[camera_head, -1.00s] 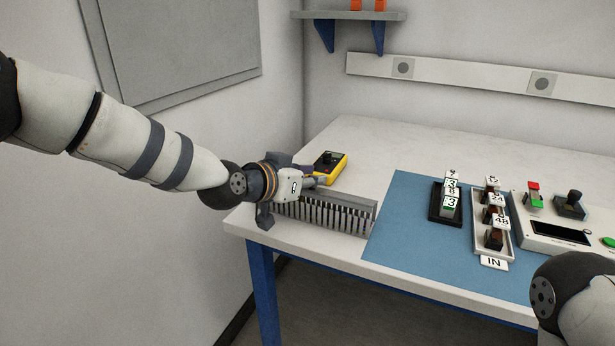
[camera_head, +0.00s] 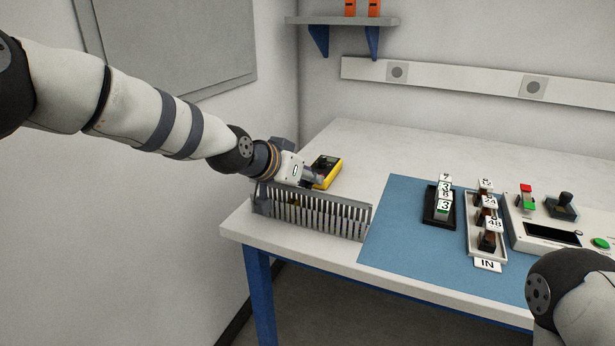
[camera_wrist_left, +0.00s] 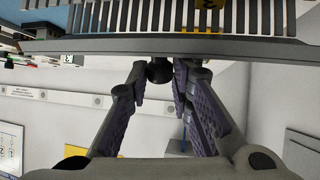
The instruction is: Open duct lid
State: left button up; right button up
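The grey slotted duct (camera_head: 335,222) lies along the table's front left edge. My left gripper (camera_head: 309,181) is at the left half of the duct, over its back edge; its fingers are mostly hidden in the head view. In the left wrist view, the gripper's two fingers (camera_wrist_left: 161,78) stand apart, with a small dark round knob (camera_wrist_left: 158,71) between their tips. The long grey edge of the duct lid (camera_wrist_left: 100,45) runs across just beyond them, with the slots behind it. I cannot tell whether the fingers touch the knob. My right gripper is out of view.
A yellow meter (camera_head: 328,172) stands close behind the duct. The table behind is clear.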

pick_arm(q)
jog(key=shift+o, duration=1.3)
jog(key=v, duration=1.2)
